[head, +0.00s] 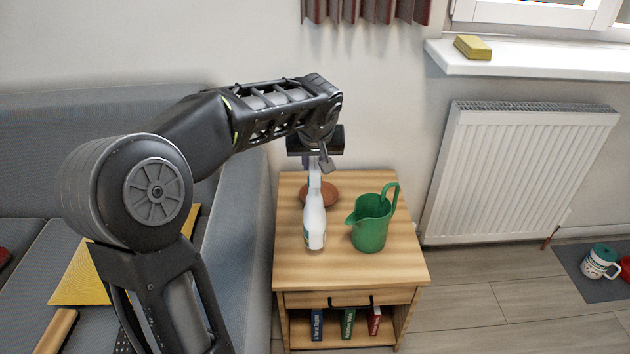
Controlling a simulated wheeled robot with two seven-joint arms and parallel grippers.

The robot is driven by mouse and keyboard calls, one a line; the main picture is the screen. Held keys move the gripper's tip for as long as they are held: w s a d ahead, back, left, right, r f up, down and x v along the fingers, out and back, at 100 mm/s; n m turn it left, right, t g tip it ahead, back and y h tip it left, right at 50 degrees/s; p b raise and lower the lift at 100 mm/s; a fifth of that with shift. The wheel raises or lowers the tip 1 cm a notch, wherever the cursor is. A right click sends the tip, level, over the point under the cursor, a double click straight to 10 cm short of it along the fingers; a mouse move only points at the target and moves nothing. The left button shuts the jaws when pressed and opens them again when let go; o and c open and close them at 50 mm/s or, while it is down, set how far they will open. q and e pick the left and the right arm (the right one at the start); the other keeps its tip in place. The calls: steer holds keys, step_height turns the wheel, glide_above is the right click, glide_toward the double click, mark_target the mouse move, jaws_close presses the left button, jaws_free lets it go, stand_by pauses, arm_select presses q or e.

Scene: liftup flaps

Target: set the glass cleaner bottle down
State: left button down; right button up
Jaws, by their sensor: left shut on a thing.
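The glass cleaner bottle (314,222) is white with a spray head and stands upright over the wooden side table, left of the green watering can. I cannot tell whether its base touches the tabletop (345,271). My left gripper (316,165) comes down from above and is shut on the bottle's upper part. The gripper and arm partly hide the spray head. My right gripper is not in view.
A green watering can (370,228) stands close to the right of the bottle. A round brown dish (328,194) lies behind it. A grey sofa (245,230) borders the table on the left; a radiator (520,170) stands right. The table's front strip is clear.

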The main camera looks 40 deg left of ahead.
mark_target(315, 202)
arm_select(q)
steer(key=shift+r, duration=0.1)
steer(key=shift+f+b, duration=0.85)
steer(key=shift+f, duration=1.65)
steer(key=shift+f, duration=0.15)
steer(key=c, duration=1.2)
jaws_free()
steer(key=shift+c, duration=0.2)
